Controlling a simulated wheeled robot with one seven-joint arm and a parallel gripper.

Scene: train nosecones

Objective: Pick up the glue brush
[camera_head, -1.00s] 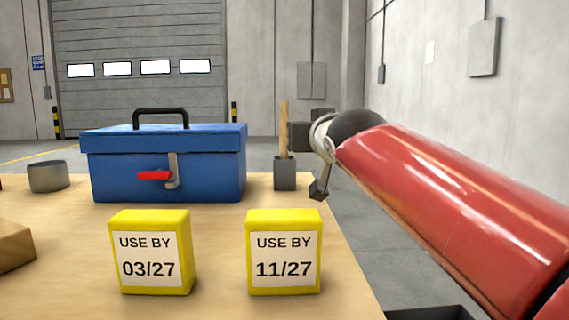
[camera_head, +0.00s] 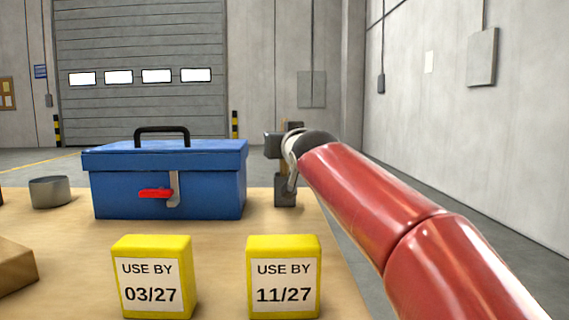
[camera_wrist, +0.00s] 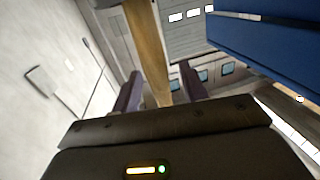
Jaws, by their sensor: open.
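The glue brush shows in the wrist view as a wooden handle (camera_wrist: 148,45) running between the two fingers of my gripper (camera_wrist: 160,82). The fingers stand apart on either side of it, and I cannot tell whether either touches it. In the head view my gripper (camera_head: 278,144) is above the small dark grey holder (camera_head: 285,192) at the table's right back edge. The bristles are not visible.
A blue toolbox (camera_head: 168,185) with a red latch stands just left of the holder. Two yellow "USE BY" boxes, 03/27 (camera_head: 152,252) and 11/27 (camera_head: 283,250), stand in front. A grey round tin (camera_head: 50,192) is at left. Open floor lies right of the table.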

